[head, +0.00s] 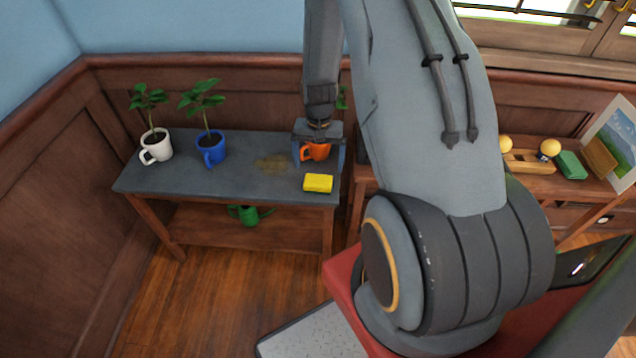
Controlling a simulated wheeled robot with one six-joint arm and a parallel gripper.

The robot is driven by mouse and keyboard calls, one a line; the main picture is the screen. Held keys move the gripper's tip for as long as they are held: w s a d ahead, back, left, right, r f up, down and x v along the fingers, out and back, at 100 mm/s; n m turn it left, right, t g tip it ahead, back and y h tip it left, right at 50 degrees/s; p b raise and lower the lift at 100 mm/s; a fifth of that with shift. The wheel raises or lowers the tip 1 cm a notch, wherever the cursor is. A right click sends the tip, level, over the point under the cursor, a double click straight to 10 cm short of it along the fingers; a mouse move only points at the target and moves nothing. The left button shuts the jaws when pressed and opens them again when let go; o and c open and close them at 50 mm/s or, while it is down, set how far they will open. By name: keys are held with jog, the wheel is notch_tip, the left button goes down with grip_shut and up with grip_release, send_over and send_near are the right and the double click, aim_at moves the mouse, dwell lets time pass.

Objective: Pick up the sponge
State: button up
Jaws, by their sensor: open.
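A yellow sponge (318,183) lies flat on the grey top of a wooden table (240,180), near its front right edge. My gripper (318,160) hangs pointing down over the right end of the table, just behind the sponge in the picture. Its jaws are apart, with one finger at the left and one at the right. An orange mug (315,151) shows between the fingers; I cannot tell whether they touch it. The sponge is outside the jaws.
A white mug (157,151) and a blue mug (211,155), each with a plant, stand at the table's left. A brownish stain (273,163) marks the tabletop. Another wooden table (530,181) at right holds several small things.

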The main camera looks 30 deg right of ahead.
aim_at(318, 180)
jog(key=shift+s+a+f+p, duration=0.1)
jog(key=shift+f+p, duration=0.55)
jog(key=shift+f, duration=1.1)
jog(key=shift+a+f+p, duration=0.1)
jog(key=shift+f+p, duration=0.55)
jog(key=shift+f, duration=1.1)
jog(key=shift+c, duration=0.5)
jog(key=c, duration=1)
